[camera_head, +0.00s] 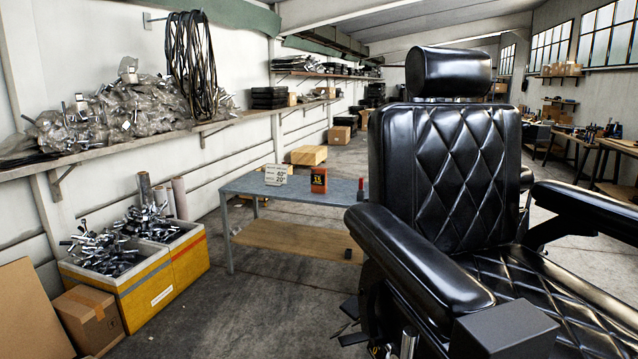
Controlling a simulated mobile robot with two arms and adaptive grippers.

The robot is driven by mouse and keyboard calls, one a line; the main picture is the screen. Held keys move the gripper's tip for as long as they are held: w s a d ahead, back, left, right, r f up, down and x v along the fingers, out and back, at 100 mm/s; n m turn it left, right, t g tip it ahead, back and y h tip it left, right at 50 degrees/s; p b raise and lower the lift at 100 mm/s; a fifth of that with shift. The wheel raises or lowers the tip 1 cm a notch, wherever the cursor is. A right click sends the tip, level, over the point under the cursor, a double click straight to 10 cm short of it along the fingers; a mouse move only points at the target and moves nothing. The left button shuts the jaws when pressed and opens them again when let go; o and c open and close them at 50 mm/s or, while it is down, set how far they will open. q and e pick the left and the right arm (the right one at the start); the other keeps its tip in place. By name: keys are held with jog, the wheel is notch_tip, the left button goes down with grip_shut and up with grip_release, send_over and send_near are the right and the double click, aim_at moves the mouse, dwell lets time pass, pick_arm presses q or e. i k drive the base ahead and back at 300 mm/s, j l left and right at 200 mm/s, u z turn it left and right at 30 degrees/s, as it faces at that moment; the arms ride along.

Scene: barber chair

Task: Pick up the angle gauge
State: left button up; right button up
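A small cream-coloured block with dark print that seems to read 40° and 20° (276,174) stands upright on a low grey-topped table (240,186) in the middle distance. Its markings suggest the angle gauge, but it is too small to be certain. A small orange and black box (319,180) stands to its right, apart from it. A slim red and dark item (361,189) stands near the table's right end, close to the chair's edge in the picture. Neither gripper shows in the head view.
A black padded barber chair (445,180) fills the right foreground and overlaps the table's right end. Yellow crates (188,262) of metal parts and a cardboard box (90,318) stand at left. A loaded wall shelf (100,150) runs above. Bare concrete floor (255,310) lies before the table.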

aim_at(318, 179)
jog(key=j+u, duration=0.15)
jog(key=u, duration=0.2)
jog(key=j+u, duration=0.3)
jog(key=u, duration=0.35)
jog(key=i+j+z, duration=0.1)
jog(key=i+j, duration=0.25)
jog(key=i+j+z, duration=0.1)
jog(key=i+j, duration=0.3)
jog(key=j, duration=0.15)
jog(key=i+j+z, duration=0.1)
jog(key=i+j, duration=0.2)
jog(key=j, duration=0.2)
jog(key=i+l+z, duration=0.15)
jog(key=i+z, duration=0.25)
jog(key=i, duration=0.2)
jog(key=i+z, duration=0.45)
jog(key=i, duration=0.15)
jog(key=i+j+z, duration=0.4)
jog(key=i, duration=0.15)
jog(key=i+l, duration=0.15)
jog(key=i, duration=1.55)
jog(key=i+l+z, duration=0.1)
jog(key=i, duration=1.6)
